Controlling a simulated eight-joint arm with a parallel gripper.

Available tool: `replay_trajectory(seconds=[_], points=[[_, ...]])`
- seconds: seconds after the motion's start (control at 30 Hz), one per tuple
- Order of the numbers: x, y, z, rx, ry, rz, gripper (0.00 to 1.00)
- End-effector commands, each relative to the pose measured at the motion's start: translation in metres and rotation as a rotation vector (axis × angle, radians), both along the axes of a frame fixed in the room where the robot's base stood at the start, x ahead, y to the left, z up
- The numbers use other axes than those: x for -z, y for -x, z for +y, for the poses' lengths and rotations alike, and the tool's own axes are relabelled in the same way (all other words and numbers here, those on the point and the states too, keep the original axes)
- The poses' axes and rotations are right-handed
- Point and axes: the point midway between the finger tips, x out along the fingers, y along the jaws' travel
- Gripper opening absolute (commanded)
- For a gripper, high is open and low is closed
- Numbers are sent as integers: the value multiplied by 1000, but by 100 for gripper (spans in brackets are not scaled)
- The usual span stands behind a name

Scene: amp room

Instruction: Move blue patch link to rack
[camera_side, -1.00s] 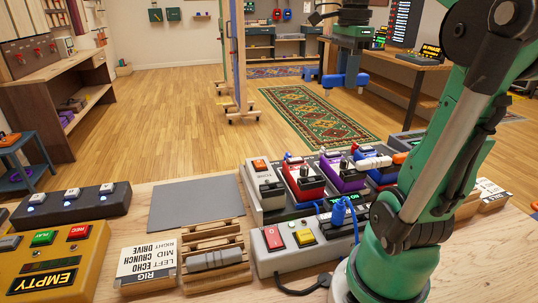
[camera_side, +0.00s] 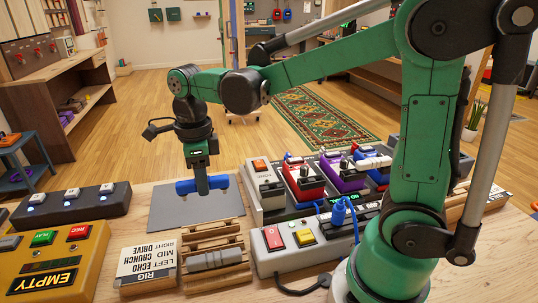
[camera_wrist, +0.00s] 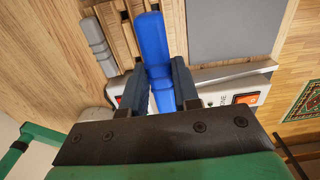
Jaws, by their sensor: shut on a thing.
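My gripper (camera_side: 201,178) is shut on the blue patch link (camera_side: 184,188), a blue bar with short ends turned down. In the wrist view the blue link (camera_wrist: 151,40) lies between the two dark fingers. The slatted rack (camera_wrist: 124,42) shows just left of it. A grey link (camera_side: 214,260) lies in the rack's near slot; it also shows in the wrist view (camera_wrist: 94,42). The fingers hide the link's middle.
A grey mat (camera_side: 168,208) lies flat behind the rack. A pedalboard (camera_side: 262,205) with several coloured pedals and blue cables stands to the right. A label card (camera_side: 146,262) lies left of the rack. A yellow box (camera_side: 50,262) stands at the far left.

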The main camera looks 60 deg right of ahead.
Motion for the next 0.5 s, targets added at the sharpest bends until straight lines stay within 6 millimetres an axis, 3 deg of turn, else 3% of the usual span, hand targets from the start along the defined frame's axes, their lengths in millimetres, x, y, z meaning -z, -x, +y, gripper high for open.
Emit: replay_trajectory(seconds=[0.5], points=[[49, 0, 0, 0, -1, -1, 0]])
